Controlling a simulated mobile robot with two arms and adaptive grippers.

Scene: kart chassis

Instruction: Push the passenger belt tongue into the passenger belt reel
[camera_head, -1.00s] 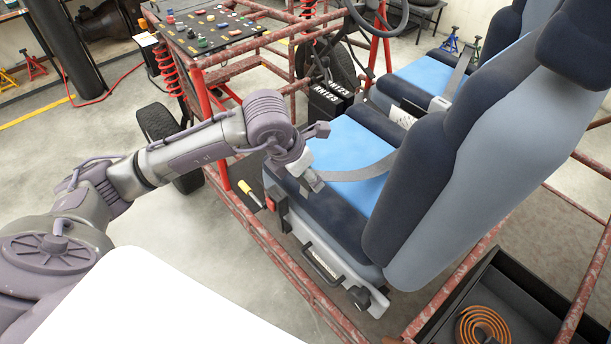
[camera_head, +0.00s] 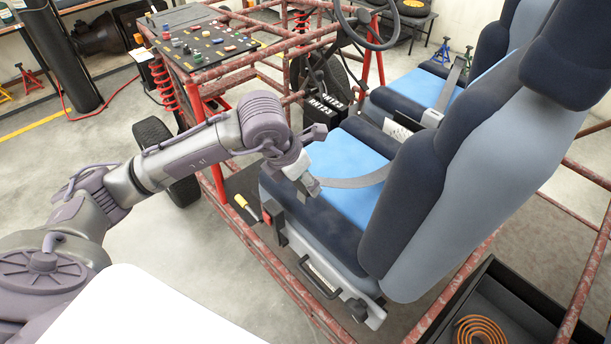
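My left gripper (camera_head: 308,184) is above the cushion of the near blue-and-dark seat, near its left edge. It appears shut on the passenger belt tongue, a small grey piece largely hidden by the gripper. The grey belt (camera_head: 355,181) runs from there to the right across the cushion towards the backrest. A black unit with a red part (camera_head: 267,216), which looks like the passenger belt reel, stands at the seat's near left side. It is below and left of the gripper, apart from the tongue. My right gripper is out of view.
The seat's tall backrest (camera_head: 470,170) fills the right side. Red frame tubes (camera_head: 222,183) run along the seat's left. A yellow-handled tool (camera_head: 243,204) lies beside the reel. A black tray (camera_head: 425,330) with an orange coil (camera_head: 482,330) is at bottom right. A control panel (camera_head: 205,45) stands at the back.

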